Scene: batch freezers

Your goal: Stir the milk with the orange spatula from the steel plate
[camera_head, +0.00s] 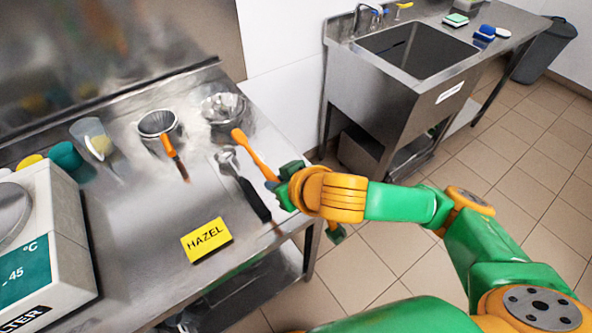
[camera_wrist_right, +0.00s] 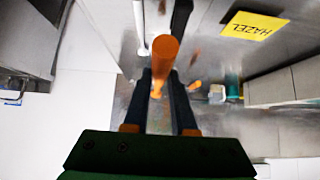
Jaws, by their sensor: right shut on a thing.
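My right gripper (camera_head: 284,187) is shut on the orange spatula (camera_head: 254,154), whose wide end points back-left over the steel table. In the right wrist view the spatula's orange end (camera_wrist_right: 164,52) shows between the two dark fingers (camera_wrist_right: 160,102). A round shiny steel dish (camera_head: 222,112) stands just behind the spatula's far end; I cannot tell whether they touch. A steel cup (camera_head: 157,124) stands left of it. I cannot make out milk in either. My left gripper is not in view.
A steel scoop with black handle (camera_head: 252,197) lies beside my right gripper. A second orange-handled tool (camera_head: 173,155) is at the cup. A yellow HAZEL card (camera_head: 206,240), a clear jug (camera_head: 91,139) and a white machine (camera_head: 66,232) are on the table (camera_head: 135,225). A sink (camera_head: 420,50) is behind.

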